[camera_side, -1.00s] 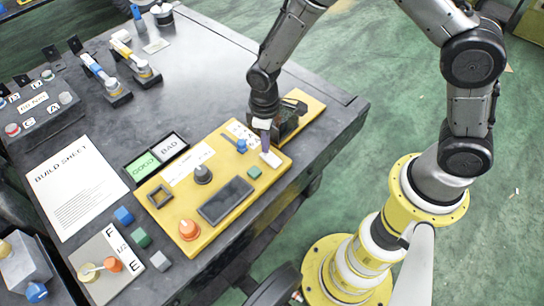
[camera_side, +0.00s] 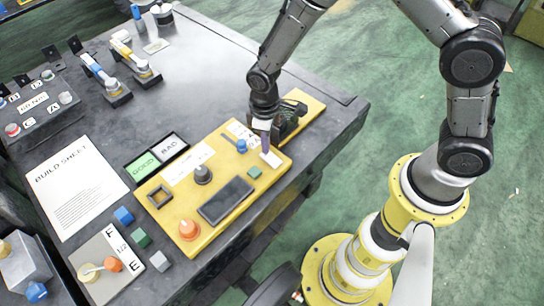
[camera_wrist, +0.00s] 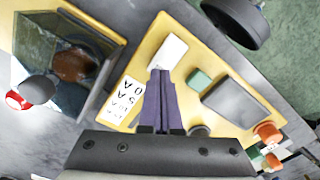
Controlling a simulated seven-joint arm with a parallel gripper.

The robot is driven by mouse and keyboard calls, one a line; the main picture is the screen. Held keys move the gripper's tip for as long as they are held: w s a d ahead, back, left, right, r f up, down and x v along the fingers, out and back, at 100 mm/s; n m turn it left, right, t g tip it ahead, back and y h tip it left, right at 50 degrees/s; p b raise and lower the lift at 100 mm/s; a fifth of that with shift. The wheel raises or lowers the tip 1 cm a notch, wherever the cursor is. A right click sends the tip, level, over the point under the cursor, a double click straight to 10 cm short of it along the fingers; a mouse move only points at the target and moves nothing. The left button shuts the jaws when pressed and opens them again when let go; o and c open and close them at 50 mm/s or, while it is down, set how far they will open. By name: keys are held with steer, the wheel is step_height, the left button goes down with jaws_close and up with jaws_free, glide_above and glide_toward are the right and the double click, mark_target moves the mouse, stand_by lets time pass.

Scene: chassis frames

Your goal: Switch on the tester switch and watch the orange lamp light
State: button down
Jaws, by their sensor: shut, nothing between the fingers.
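The yellow tester panel (camera_side: 222,215) lies along the near edge of the dark table. My gripper (camera_side: 266,149) is over its right end, pointing down, with its purple fingers shut and empty. The fingertips (camera_wrist: 160,72) are beside or on a white block (camera_side: 270,158), which looks like the switch. The white block also shows in the wrist view (camera_wrist: 173,48). I cannot tell whether they touch or which way it is set. The orange lamp (camera_side: 188,229) is at the panel's near left end; I cannot tell whether it is lit. The display (camera_side: 225,199) is dark.
The panel also carries a dark knob (camera_side: 202,174), a blue knob (camera_side: 241,146) and a green square (camera_side: 254,172). The GOOD/BAD plate (camera_side: 157,157) and build sheet (camera_side: 77,186) lie to the left.

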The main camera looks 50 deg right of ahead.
steer(key=shift+f, duration=0.85)
stand_by(0.4)
steer(key=shift+r, duration=3.55)
steer(key=s+d+r+m+t, duration=0.1)
steer(key=s+d+r+t, duration=0.2)
steer(key=r, duration=0.8)
steer(key=s+d+r+m+t, duration=0.15)
steer(key=d+r, duration=0.35)
steer(key=r, duration=0.5)
steer(key=s+d+m, duration=0.1)
steer(key=s+d, duration=0.1)
steer(key=s, duration=0.6)
steer(key=s+d+r+m+t, duration=0.1)
steer(key=s+d+m, duration=0.1)
steer(key=s, duration=0.6)
steer(key=shift+s+r, duration=0.15)
steer(key=shift+r, duration=0.05)
